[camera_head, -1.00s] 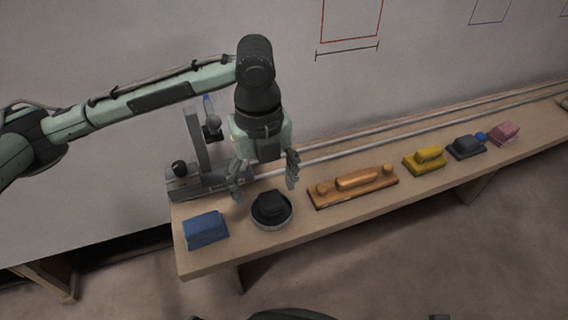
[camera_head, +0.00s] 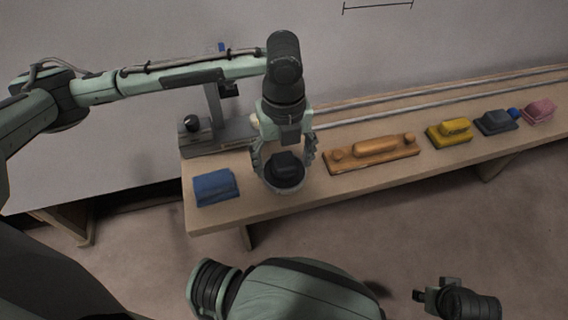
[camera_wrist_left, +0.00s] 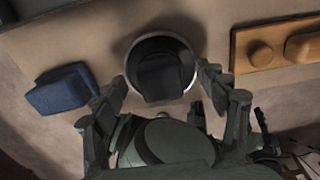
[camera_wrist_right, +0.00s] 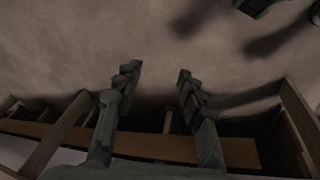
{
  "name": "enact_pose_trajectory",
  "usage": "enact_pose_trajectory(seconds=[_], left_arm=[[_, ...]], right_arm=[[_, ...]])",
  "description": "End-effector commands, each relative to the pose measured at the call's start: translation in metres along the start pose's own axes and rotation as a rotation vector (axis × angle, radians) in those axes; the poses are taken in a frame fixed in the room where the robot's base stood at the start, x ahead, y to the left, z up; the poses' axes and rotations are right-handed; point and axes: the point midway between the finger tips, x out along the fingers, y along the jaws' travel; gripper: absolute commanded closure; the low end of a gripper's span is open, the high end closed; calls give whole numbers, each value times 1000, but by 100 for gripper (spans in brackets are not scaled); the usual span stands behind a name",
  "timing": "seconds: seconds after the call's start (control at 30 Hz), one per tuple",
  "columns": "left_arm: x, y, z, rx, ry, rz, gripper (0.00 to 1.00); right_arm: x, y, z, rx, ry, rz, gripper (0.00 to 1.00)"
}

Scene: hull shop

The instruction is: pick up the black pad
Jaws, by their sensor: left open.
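The black pad (camera_head: 286,167) sits in a round grey dish (camera_head: 287,188) on the wooden bench. In the left wrist view the pad (camera_wrist_left: 161,77) lies in the middle of the dish (camera_wrist_left: 187,50). My left gripper (camera_head: 284,163) is open and points down over the dish, one finger on each side of the pad. In the left wrist view the fingertips show at the dish's near left and right sides; I cannot tell whether they touch it. My right gripper (camera_wrist_right: 158,75) is open and empty, away from the bench above the floor.
A blue block (camera_head: 215,187) lies left of the dish. An orange wooden block with knobs (camera_head: 372,152) lies close on its right. Yellow (camera_head: 449,132), dark grey (camera_head: 495,123) and pink (camera_head: 539,111) blocks sit farther right. A grey stand (camera_head: 213,113) is behind, near the wall.

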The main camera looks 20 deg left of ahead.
Motion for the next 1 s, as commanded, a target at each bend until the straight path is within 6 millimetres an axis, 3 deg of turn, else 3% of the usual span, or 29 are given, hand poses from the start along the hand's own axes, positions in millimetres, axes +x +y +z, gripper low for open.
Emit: enact_pose_trajectory(seconds=[0.1,0.53,0.8,1.0], left_arm=[[-1,0,0,0,0,0,28],[-1,0,0,0,0,-1,82],[-5,-1,0,0,-1,-2,82],[-38,-2,1,1,-2,-5,82]], right_arm=[[0,1,1,-1,-2,1,60],[2,-1,5,-4,-10,-2,60],[2,-2,5,-5,-9,-4,60],[5,-3,8,-4,-14,-7,60]])
